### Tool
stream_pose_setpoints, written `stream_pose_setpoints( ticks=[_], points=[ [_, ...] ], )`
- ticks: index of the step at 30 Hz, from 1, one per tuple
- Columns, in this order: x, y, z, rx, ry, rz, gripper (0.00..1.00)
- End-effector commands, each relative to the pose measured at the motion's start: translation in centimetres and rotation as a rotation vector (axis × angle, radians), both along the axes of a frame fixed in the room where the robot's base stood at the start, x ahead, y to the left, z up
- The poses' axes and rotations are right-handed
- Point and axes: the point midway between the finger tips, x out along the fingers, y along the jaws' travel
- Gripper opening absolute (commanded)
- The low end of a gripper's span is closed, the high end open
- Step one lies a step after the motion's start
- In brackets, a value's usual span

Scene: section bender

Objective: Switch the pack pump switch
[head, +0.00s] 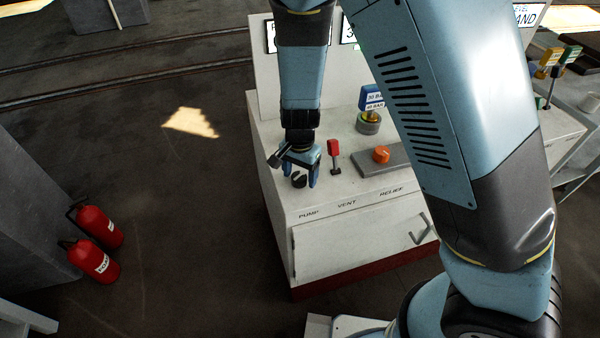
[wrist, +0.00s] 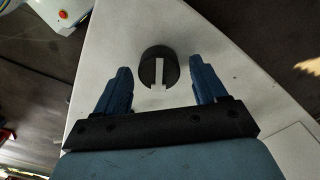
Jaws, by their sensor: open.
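The pump switch (head: 299,180) is a dark round knob on the white cabinet top, behind the printed word PUMP. In the wrist view the pump switch (wrist: 158,67) shows a pale bar across its top, running nearly up and down in the picture. My gripper (head: 302,178) points down at the switch, with its blue fingers apart. In the wrist view my gripper (wrist: 160,85) has one finger to each side of the knob, with gaps on both sides. I cannot tell how far the fingertips are above the cabinet top.
To the right on the white cabinet (head: 340,240) stand a red-topped vent lever (head: 334,155) and an orange relief knob (head: 381,155). A gauge-like post with a blue label (head: 372,97) stands behind. Two red fire extinguishers (head: 95,245) stand on the floor at left.

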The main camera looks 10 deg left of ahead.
Motion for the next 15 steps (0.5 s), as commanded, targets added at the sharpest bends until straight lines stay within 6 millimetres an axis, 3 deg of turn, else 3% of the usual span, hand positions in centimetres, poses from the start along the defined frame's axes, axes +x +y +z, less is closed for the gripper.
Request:
stream_pose_setpoints(
  ticks=[5,15],
  points=[
    [0.01,0.0,0.01,0.0,0.0,0.0,0.7],
    [0.02,-0.01,0.03,0.0,0.0,0.0,0.38]
  ],
)
